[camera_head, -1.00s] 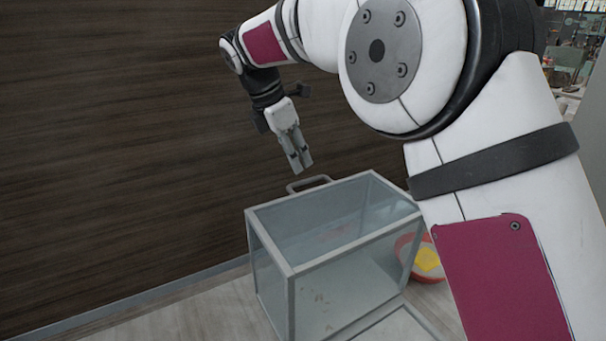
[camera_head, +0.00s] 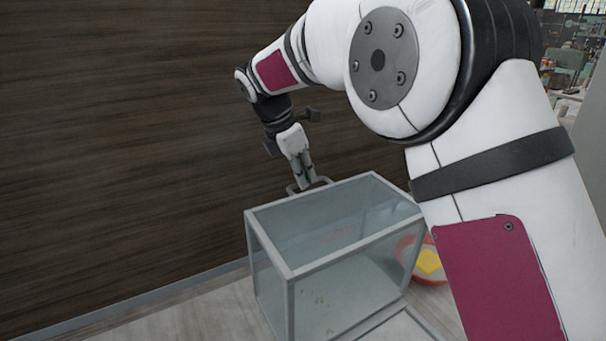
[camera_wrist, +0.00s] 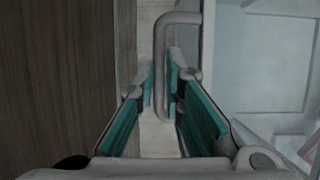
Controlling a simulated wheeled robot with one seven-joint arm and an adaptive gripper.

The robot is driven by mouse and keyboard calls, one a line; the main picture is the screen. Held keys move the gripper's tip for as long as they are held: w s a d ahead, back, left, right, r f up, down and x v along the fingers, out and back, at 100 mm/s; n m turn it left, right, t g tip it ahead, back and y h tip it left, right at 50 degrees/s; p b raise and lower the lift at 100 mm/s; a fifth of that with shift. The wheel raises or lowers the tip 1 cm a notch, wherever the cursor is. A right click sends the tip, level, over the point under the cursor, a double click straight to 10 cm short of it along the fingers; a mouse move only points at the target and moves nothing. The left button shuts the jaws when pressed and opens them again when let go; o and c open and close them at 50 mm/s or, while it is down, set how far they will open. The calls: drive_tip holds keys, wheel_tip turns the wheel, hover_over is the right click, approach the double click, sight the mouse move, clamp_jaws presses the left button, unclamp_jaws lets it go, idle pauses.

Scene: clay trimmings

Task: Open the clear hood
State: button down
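The clear hood (camera_head: 340,262) is a glass-like box with a grey frame, standing down on the floor-level surface in the head view. Its grey U-shaped handle (camera_head: 325,180) sticks out from the far top edge, towards the wall. My gripper (camera_head: 306,184) points down at this handle from above. In the wrist view the handle bar (camera_wrist: 161,75) runs between the two teal-padded fingertips of my gripper (camera_wrist: 160,80). The fingers look parted, with narrow gaps beside the bar. Part of the hood (camera_wrist: 275,60) shows on the right there.
A dark wooden wall (camera_head: 120,150) stands close behind the handle side. A red and yellow round object (camera_head: 428,263) lies right of the hood, partly hidden by my arm. A grey frame edge (camera_head: 425,322) lies on the pale surface in front.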

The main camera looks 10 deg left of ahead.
drive_tip(key=s+d+r+p, duration=0.2)
drive_tip(key=s, duration=0.1)
drive_tip(key=s+d+r, duration=0.1)
drive_tip(key=shift+s+d+p, duration=0.1)
drive_tip(key=shift+s+p, duration=0.2)
drive_tip(key=shift+p, duration=0.1)
drive_tip(key=shift+f, duration=0.1)
drive_tip(key=c, duration=1.7)
unclamp_jaws()
drive_tip(key=shift+w, duration=0.1)
drive_tip(key=v, duration=1.2)
